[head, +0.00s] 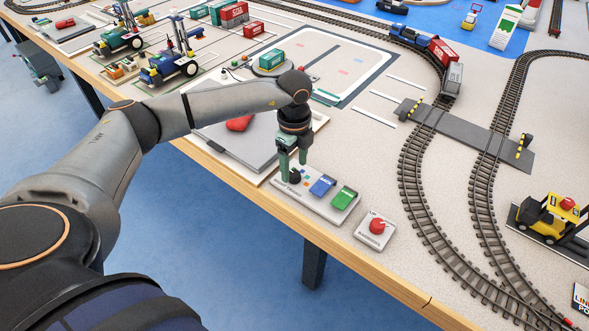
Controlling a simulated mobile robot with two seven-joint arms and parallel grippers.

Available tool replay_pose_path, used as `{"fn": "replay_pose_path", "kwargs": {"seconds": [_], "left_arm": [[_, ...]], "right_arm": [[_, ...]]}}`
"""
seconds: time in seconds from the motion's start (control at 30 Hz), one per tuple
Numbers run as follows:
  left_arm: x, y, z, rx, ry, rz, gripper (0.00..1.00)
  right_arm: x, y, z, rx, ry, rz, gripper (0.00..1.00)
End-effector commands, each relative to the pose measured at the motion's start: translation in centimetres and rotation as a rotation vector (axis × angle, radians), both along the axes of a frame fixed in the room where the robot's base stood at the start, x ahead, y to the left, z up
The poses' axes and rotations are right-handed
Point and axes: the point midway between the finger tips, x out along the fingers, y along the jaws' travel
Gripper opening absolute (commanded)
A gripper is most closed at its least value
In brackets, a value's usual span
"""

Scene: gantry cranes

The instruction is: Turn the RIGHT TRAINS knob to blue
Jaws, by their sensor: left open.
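A light grey control panel (318,208) lies near the table's front edge. It carries a blue block-like button (322,186) and a green one (344,198), with small printed lettering at its left end that is too small to read surely. My left gripper (290,175) points down over the left end of this panel, with its green fingers open. A dark round knob (295,177) shows partly at the fingertips; its pointing direction is hidden. I cannot tell whether the fingers touch it. My right gripper is out of view.
A small plate with a red knob (377,226) lies right of the panel. A grey tray with a red object (239,124) lies under my forearm. Rail tracks (425,215) curve on the right, with a train (410,37) behind. A yellow forklift (549,217) stands far right.

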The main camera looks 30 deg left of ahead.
Motion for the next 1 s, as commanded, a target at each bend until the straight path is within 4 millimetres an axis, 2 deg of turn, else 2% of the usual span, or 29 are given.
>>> {"fn": "replay_pose_path", "kwargs": {"seconds": [0.1,0.2,0.5,1.0], "left_arm": [[0.0,0.0,-1.4,0.0,0.001,0.0,0.71],[0.0,0.0,-2.0,0.0,0.001,0.0,0.71],[0.0,0.0,-2.2,0.0,0.0,0.0,0.71],[0.0,0.0,-2.1,-0.001,0.0,0.0,0.16]], "right_arm": [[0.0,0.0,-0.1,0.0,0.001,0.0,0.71],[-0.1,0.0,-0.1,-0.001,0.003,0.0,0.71],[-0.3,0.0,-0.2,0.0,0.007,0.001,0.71],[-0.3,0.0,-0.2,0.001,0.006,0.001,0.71]]}}
